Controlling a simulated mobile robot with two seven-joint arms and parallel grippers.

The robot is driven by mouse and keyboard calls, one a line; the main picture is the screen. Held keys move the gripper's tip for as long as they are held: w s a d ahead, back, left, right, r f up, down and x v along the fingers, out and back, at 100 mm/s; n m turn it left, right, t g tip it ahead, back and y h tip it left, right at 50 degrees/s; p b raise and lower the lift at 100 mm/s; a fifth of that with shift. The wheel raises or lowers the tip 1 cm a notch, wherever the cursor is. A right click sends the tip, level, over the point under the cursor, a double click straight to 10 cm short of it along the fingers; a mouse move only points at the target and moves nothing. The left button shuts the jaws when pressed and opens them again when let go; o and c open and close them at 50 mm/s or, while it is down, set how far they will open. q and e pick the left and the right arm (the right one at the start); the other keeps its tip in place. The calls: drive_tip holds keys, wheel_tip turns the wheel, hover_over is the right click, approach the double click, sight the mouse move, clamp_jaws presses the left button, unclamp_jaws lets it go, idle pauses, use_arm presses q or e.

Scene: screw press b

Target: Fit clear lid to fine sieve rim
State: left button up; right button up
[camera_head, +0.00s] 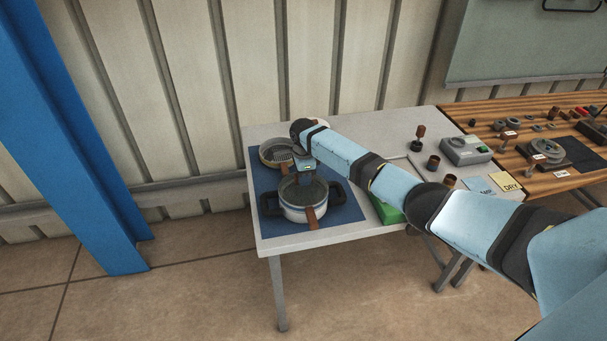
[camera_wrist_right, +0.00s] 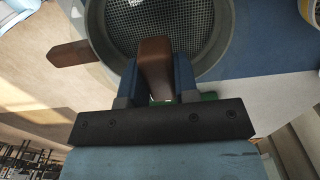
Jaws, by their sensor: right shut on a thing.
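The round sieve (camera_head: 297,213) has a pale body and dark mesh inside. It sits on the blue mat (camera_head: 345,213) at the table's left end, with brown handles on its near and far sides and black handles left and right. My right gripper (camera_head: 307,177) is over its far part. In the right wrist view, the gripper (camera_wrist_right: 155,85) is shut on a brown grip (camera_wrist_right: 155,58), which stands before the mesh (camera_wrist_right: 195,25). The grip appears to belong to the clear lid; its see-through disc cannot be made out, nor whether it touches the rim. My left gripper is not in view.
A second sieve (camera_head: 274,152) stands at the mat's back left. A green object (camera_head: 387,211) is partly hidden by my right arm. A grey device (camera_head: 466,150) and small brown pieces stand to the right. A wooden bench (camera_head: 525,183) with parts adjoins the table.

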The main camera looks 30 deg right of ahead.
idle(0.5)
drive_tip(key=shift+p, duration=0.5)
drive_tip(key=shift+f, duration=0.2)
drive_tip(key=shift+f+b, duration=0.55)
drive_tip(key=shift+f, duration=0.3)
drive_tip(key=o, duration=1)
drive_tip(key=shift+o, duration=0.2)
wheel_tip(320, 180, up, 14)
drive_tip(key=b, duration=0.1)
drive_tip(key=shift+f, duration=0.1)
